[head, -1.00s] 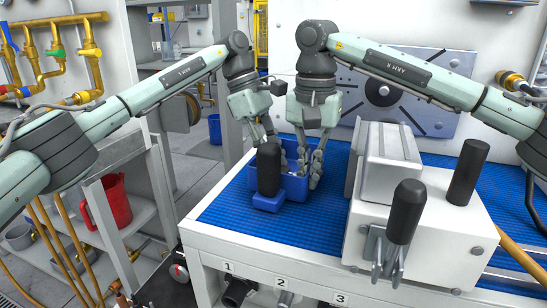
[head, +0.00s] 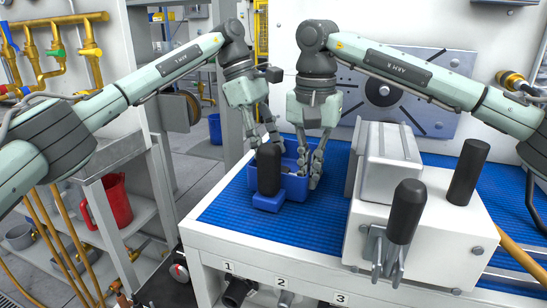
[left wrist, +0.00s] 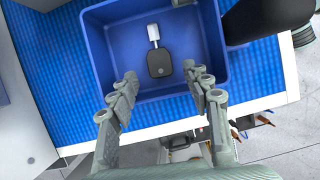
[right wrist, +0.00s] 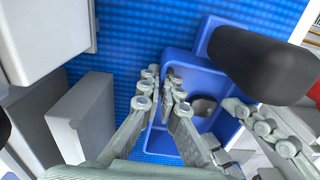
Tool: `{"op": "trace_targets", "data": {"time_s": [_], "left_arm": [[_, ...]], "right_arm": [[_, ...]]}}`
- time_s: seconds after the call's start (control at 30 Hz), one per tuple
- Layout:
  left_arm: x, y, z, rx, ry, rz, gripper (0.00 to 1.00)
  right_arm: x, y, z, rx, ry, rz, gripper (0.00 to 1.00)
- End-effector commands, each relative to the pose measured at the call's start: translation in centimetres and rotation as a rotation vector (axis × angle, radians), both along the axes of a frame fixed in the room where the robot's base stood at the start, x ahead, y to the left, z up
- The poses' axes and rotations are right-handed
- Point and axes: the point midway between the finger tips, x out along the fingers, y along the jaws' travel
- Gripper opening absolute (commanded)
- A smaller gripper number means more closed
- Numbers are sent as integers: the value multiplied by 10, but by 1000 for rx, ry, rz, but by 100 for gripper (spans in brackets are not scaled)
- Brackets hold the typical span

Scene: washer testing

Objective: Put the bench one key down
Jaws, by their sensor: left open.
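The key lies flat in the blue bin (left wrist: 100,50); its black head (left wrist: 159,63) and silver shank (left wrist: 153,34) show in the left wrist view. Its black head (right wrist: 203,105) also shows in the right wrist view. The bin (head: 295,187) stands on the blue mat in the head view, hiding the key there. My left gripper (left wrist: 163,84) is open and empty over the bin's near side, apart from the key. My right gripper (right wrist: 163,84) is nearly closed with its fingers either side of the bin's wall, seeming to pinch it.
A black upright handle (head: 268,168) stands at the bin's front on a blue base. A white box fixture (head: 420,235) with black handles is to the right. Blue mat (head: 235,210) is clear left of the bin. A red jug (head: 116,200) is on a side shelf.

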Motion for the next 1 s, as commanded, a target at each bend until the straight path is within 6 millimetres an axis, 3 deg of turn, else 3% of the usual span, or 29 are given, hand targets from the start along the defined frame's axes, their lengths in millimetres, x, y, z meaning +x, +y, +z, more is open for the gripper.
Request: {"op": "trace_targets", "data": {"time_s": [0.2, 0.43, 0.83, 1.0], "left_arm": [[8, 17, 47, -1, -2, 2, 49], [14, 30, 81, -1, -2, 0, 49], [15, 34, 90, -1, 0, -2, 49], [15, 34, 90, -1, 0, -1, 49]], "right_arm": [[0, 1, 0, 1, -2, 0, 0], [0, 1, 0, 1, -2, 1, 0], [0, 1, 0, 2, -1, 1, 0], [0, 0, 0, 1, 0, 1, 21]]}}
